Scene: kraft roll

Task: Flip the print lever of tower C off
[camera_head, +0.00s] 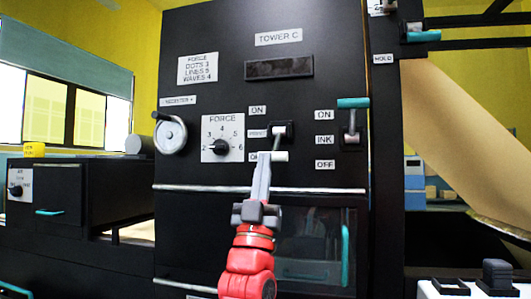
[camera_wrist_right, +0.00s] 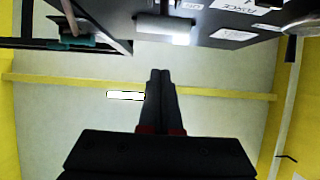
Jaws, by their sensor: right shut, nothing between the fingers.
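The black tower C panel (camera_head: 215,95) faces me, with a "TOWER C" label (camera_head: 278,37). Its print lever (camera_head: 280,155) has a white grip on a short grey stem below a dark pivot block. The grip hangs low, level with the partly covered OFF label. My right gripper (camera_head: 264,157) is shut and empty, with its fingertips at the grip's left part; I cannot tell whether they touch. In the right wrist view the white grip (camera_wrist_right: 165,28) lies just beyond the shut fingertips (camera_wrist_right: 160,72). My left gripper is not in view.
The ink lever (camera_head: 353,103), with a teal grip, stands up by its ON label to the right. A force knob (camera_head: 221,146) and a round handwheel (camera_head: 171,134) are on the left. A metal rail (camera_head: 200,188) crosses below. Kraft paper (camera_head: 470,130) slopes down at right.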

